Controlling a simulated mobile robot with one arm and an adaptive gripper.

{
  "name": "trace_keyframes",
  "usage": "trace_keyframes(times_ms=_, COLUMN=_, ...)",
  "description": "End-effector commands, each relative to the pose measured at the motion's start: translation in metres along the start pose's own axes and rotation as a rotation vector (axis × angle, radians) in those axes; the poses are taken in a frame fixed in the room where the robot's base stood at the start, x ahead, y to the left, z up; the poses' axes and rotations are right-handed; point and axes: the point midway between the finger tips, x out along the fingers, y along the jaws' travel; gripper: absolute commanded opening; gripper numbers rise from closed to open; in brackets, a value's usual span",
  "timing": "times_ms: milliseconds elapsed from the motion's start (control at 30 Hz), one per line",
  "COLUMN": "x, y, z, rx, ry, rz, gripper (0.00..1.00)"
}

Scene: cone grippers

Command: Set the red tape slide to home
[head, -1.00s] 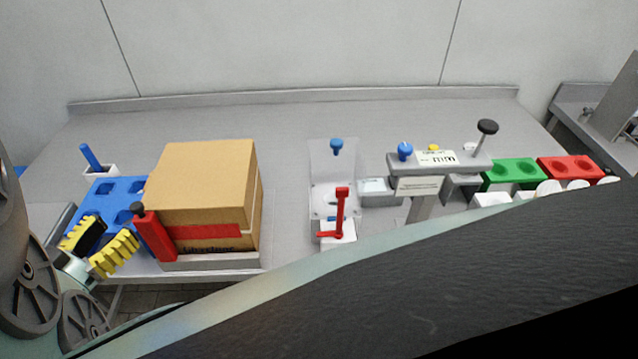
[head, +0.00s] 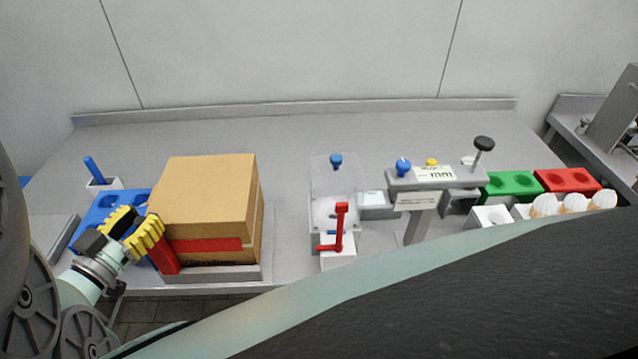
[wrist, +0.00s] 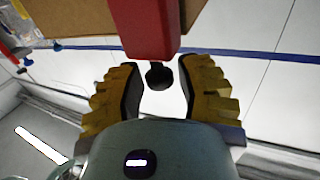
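The red tape slide is a red block (head: 165,254) at the left front corner of a cardboard box (head: 205,190), with a red band running right from it across the box front. In the wrist view the red block (wrist: 147,28) ends in a black knob (wrist: 159,76). My gripper (head: 136,228) has yellow ribbed fingers and is at the block's upper left. In the wrist view my gripper (wrist: 161,78) is open, with a finger on each side of the knob and visible gaps. The knob is hidden in the head view.
A blue holed block (head: 97,213) lies left of the box, close to my gripper. A white holder (head: 103,184) with a blue peg stands behind it. A red-handled fixture (head: 340,228) and a grey gauge stand (head: 438,178) are to the right. The table behind is clear.

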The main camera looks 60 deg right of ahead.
Motion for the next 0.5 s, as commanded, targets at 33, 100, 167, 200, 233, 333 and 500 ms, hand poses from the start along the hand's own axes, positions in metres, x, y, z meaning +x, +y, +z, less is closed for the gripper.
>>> trace_keyframes(times_ms=33, x=0.0004, y=0.0003, z=0.0000, rx=0.000, ry=0.000, rz=0.001, gripper=0.29)
trace_keyframes(times_ms=100, x=0.0003, y=0.0003, z=0.0000, rx=0.000, ry=0.000, rz=0.001, gripper=0.21)
trace_keyframes(times_ms=167, x=0.0002, y=0.0002, z=-0.0001, rx=0.000, ry=0.000, rz=0.001, gripper=0.15)
trace_keyframes(times_ms=200, x=0.0001, y=0.0001, z=-0.0001, rx=0.000, ry=0.000, rz=0.001, gripper=0.11)
trace_keyframes(times_ms=233, x=0.0001, y=0.0001, z=0.0000, rx=0.000, ry=0.000, rz=0.001, gripper=0.08)
trace_keyframes(times_ms=333, x=-0.0001, y=0.0000, z=-0.0001, rx=0.000, ry=0.000, rz=0.000, gripper=0.00)
trace_keyframes(times_ms=500, x=-0.0003, y=-0.0001, z=-0.0001, rx=0.000, ry=0.000, rz=0.000, gripper=0.00)
